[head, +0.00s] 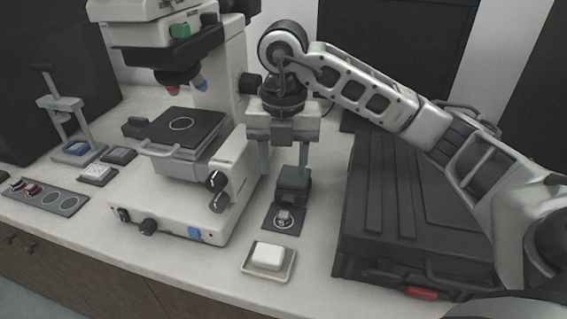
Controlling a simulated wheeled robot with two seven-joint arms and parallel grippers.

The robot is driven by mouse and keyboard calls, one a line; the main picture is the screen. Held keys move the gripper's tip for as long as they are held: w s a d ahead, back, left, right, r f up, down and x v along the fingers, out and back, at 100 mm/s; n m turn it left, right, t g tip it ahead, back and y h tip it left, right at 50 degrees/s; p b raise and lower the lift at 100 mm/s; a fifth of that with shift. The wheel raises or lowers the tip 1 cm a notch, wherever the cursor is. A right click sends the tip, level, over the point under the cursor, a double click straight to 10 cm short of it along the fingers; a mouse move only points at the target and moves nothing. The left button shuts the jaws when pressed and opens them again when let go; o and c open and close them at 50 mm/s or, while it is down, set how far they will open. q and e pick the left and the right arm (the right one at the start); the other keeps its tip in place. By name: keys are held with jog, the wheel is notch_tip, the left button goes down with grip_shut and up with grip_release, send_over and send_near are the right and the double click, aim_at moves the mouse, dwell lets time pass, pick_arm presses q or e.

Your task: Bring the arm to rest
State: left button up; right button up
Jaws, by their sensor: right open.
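My right arm (370,92) reaches in from the right, over the black case, and bends down at the wrist. My right gripper (284,172) points down with its two fingers apart. Nothing shows held between them. It is right of the microscope (180,187), above or just behind a dark block (293,186) at the back of a small dark mat (268,222). A small silver piece (284,217) sits on a marked circle on that mat, in front of the gripper. I cannot tell the exact gap between the fingers and the block. My left gripper is not in view.
A black case (390,265) with a red latch fills the right side under my arm. A shallow tray with a white block (268,256) stands in front. A hand press (75,130) and a strip with circles (50,196) are at left. Bare counter shows at the front.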

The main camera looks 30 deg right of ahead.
aim_at(283, 214)
notch_tip(283, 214, down, 12)
jog(key=shift+s+f+p, duration=0.1)
jog(key=shift+p, duration=0.2)
jog(key=shift+r, duration=1.85)
